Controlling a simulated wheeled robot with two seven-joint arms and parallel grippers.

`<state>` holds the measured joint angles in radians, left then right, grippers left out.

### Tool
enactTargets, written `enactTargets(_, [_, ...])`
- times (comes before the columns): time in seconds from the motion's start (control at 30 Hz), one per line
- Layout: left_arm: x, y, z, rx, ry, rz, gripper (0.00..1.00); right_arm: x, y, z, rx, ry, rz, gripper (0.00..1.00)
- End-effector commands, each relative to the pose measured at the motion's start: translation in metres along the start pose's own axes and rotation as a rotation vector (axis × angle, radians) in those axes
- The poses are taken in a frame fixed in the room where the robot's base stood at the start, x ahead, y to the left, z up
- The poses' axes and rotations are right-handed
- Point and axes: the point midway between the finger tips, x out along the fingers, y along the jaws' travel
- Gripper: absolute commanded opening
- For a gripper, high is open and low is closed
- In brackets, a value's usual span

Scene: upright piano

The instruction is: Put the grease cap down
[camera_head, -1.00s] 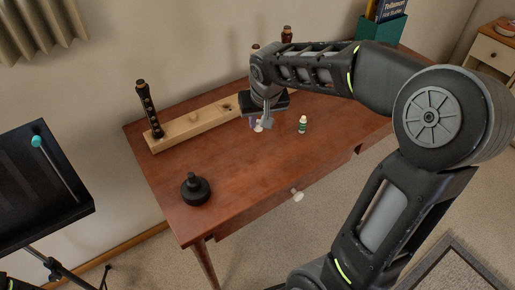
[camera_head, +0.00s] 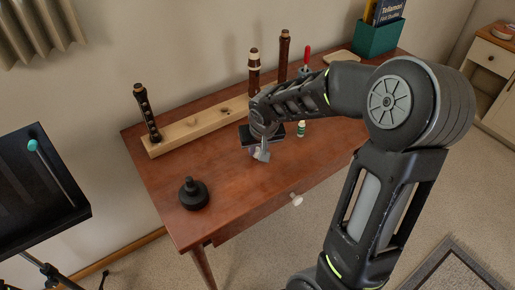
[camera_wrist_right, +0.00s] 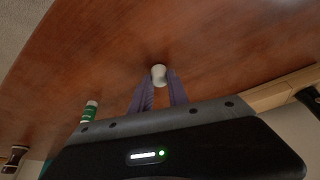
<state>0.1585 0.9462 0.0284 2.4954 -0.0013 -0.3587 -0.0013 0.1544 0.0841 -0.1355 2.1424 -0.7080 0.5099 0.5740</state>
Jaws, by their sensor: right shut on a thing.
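The grease cap (camera_wrist_right: 158,74) is a small white cylinder, seen between my right fingertips in the right wrist view. My right gripper (camera_head: 261,154) is shut on it, low over the middle of the brown table. It also shows in the right wrist view (camera_wrist_right: 159,88). I cannot tell whether the cap touches the tabletop. In the head view the fingers mostly hide the cap. A small green and white bottle, likely the grease (camera_head: 301,129), stands upright just right of the gripper, and it also shows in the right wrist view (camera_wrist_right: 90,110). My left gripper is not in view.
A wooden stand (camera_head: 190,131) along the table's back holds upright dark woodwind pieces (camera_head: 147,112). A black knobbed object (camera_head: 194,194) stands front left. A green box with books (camera_head: 379,36) is at the back right. The table (camera_head: 235,190) is clear in front of the gripper.

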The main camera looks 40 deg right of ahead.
Motion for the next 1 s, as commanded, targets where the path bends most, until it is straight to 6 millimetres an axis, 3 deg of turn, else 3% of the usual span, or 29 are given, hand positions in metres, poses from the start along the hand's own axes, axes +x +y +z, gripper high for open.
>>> enactTargets(0.37, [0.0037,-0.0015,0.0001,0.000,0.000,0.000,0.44,0.0050,0.0000,0.0019,0.000,0.001,0.000,0.00])
enactTargets(0.4, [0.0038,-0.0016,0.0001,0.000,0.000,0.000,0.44,0.0050,0.0000,0.0018,0.000,0.001,0.000,0.21])
enactTargets(0.63, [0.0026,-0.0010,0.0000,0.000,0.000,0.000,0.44,0.0038,0.0000,0.0014,0.000,0.001,0.000,0.40])
enactTargets(1.0, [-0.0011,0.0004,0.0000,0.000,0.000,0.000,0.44,0.0006,0.0000,0.0001,-0.001,0.001,0.000,0.42])
